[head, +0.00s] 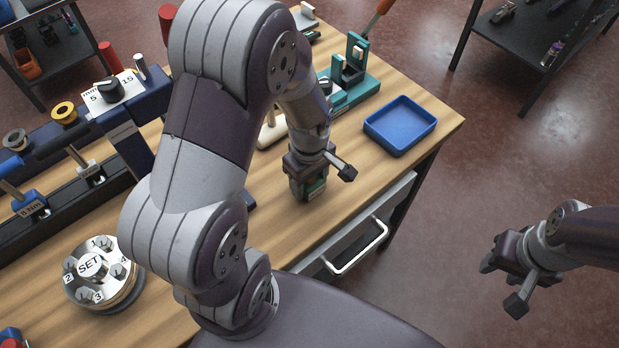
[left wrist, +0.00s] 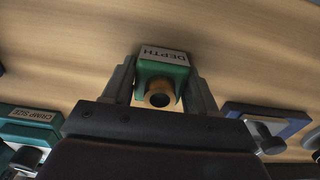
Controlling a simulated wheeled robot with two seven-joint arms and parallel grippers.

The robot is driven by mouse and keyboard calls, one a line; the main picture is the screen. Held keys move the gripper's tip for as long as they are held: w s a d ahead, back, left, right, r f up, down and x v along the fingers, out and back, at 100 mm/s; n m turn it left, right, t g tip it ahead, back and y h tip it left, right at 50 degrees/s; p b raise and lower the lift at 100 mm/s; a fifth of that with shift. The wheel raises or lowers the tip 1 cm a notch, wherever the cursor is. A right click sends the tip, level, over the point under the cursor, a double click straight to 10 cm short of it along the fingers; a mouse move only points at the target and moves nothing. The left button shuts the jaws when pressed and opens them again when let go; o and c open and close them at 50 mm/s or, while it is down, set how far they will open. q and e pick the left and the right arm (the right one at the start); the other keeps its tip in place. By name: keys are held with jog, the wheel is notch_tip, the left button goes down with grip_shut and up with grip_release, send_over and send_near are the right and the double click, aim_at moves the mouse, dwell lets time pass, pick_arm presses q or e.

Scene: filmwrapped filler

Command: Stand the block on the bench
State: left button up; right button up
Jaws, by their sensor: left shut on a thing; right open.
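The block is green with a DEPTH label and a brass-ringed round hole. It shows in the left wrist view (left wrist: 163,72) between the two fingers, its hole facing the camera and its label upside down. My left gripper (head: 308,190) is shut on the block, and a bit of green (head: 316,186) shows between its fingers in the head view. It is low over the bench (head: 340,205), near the front edge; I cannot tell whether the block touches the wood. My right gripper (head: 500,270) is open and empty, off the bench at the right, over the floor.
A blue tray (head: 400,125) sits at the bench's right corner. A teal fixture (head: 350,80) stands behind. A round metal SET dial (head: 95,270) and a dark tool rack (head: 60,215) are at left. A drawer handle (head: 360,250) juts below the front edge.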

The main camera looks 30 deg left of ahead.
pick_arm(q)
jog(key=o, duration=1.2)
jog(key=shift+f, duration=0.1)
notch_tip(320, 180, up, 12)
jog(key=shift+f+p, duration=0.15)
jog(key=shift+p, duration=0.3)
jog(key=shift+s+d+m, duration=0.1)
jog(key=shift+s+m, duration=0.05)
jog(key=shift+m, duration=0.25)
jog(key=s+f+m, duration=0.1)
jog(key=m, duration=0.3)
jog(key=s+d+f+m+t, duration=0.1)
jog(key=m, duration=0.3)
jog(key=s+d+f+m, duration=0.1)
jog(key=s+f+m, duration=0.1)
jog(key=m, duration=0.3)
jog(key=shift+d, duration=0.15)
